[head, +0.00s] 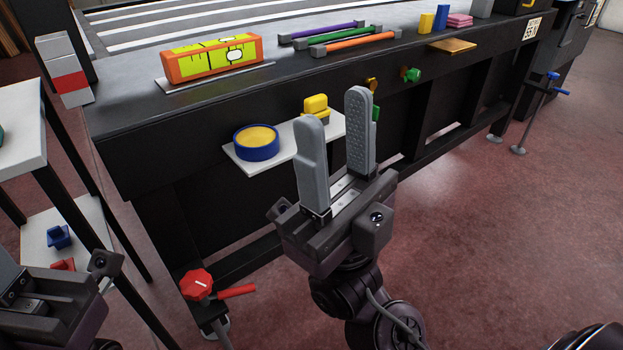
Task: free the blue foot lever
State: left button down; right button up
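The blue foot lever (562,92) is small in the head view, far right, on a thin table foot below a blue knob (553,76). The foot's post runs down to a round pad on the floor. My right gripper (334,104) is in the middle, pointing up in the picture, its two grey fingers apart with nothing between them. It is well to the left of the blue lever and nearer to me. My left gripper (45,298) is at the lower left corner, partly cut off. Its fingers do not show clearly.
A red knob (197,283) and red lever (237,291) sit on the near table foot. A white shelf (245,167) with a blue round tin (257,143) juts from the table (130,150) behind my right gripper. The floor right of it is clear.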

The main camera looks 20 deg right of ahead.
aim_at(562, 91)
jog(key=i+l+z, duration=0.2)
jog(key=l+z, duration=0.2)
jog(key=l, duration=0.2)
jog(key=i+l+z, duration=0.35)
jog(key=l+z, duration=0.25)
jog(key=i+l+z, duration=0.2)
jog(key=z, duration=0.2)
jog(key=i+l+z, duration=0.25)
jog(key=z, duration=0.2)
jog(key=i+l+z, duration=0.2)
jog(key=z, duration=0.2)
jog(key=i+l, duration=0.1)
jog(key=i, duration=0.45)
jog(key=i+l+u, duration=0.1)
jog(key=i, duration=0.45)
jog(key=i+l+u, duration=0.1)
jog(key=i, duration=0.5)
jog(key=i+l+u, duration=0.25)
jog(key=i, duration=0.15)
jog(key=i+l+u, duration=0.85)
jog(key=u, duration=0.2)
jog(key=i, duration=0.05)
